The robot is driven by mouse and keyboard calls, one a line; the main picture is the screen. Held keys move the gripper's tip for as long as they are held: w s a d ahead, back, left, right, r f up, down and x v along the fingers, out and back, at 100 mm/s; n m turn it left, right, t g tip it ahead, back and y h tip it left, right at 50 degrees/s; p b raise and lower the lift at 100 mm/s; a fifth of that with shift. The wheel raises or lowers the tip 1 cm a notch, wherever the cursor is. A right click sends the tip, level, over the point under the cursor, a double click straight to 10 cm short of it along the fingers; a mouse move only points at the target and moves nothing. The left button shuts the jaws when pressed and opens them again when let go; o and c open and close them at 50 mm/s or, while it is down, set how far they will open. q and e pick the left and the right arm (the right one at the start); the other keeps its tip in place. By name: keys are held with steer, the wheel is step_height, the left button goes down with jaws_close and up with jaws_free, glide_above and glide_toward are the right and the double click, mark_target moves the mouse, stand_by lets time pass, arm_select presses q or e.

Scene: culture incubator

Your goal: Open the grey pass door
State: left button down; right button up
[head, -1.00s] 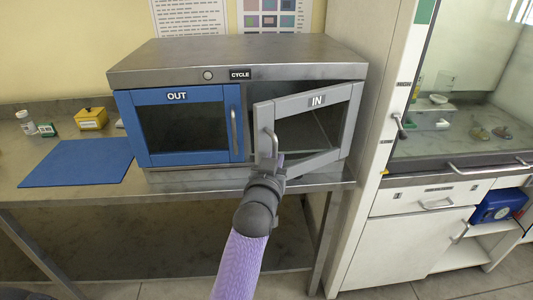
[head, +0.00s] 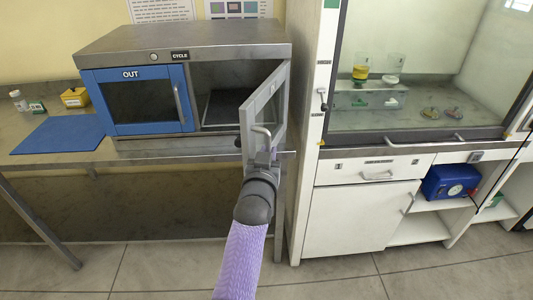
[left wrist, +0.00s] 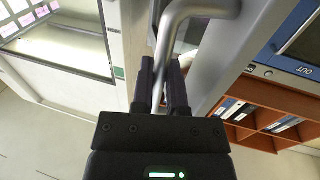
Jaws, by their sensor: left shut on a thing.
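The grey pass door (head: 276,100) is swung wide open on its right-hand hinge, standing out from the steel box (head: 185,42). The opening behind it shows a dark interior with a floor plate. My left gripper (head: 262,158) is at the door's bar handle (head: 260,138). In the left wrist view, the fingers of the left gripper (left wrist: 162,88) are closed around the lower part of the handle (left wrist: 176,32). My right gripper is not in view.
The blue OUT door (head: 138,101) beside the opening is shut. A blue mat (head: 58,134), a yellow box (head: 74,97) and a small bottle (head: 18,100) are on the bench at left. A white fume cupboard (head: 360,215) stands close at right. The floor in front is clear.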

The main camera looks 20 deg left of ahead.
arm_select(q)
steer(key=shift+w+d+r+y, duration=0.1)
steer(key=shift+d+y, duration=0.2)
steer(key=shift+d, duration=0.1)
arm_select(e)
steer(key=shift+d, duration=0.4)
arm_select(q)
steer(key=c, duration=0.7)
jaws_free()
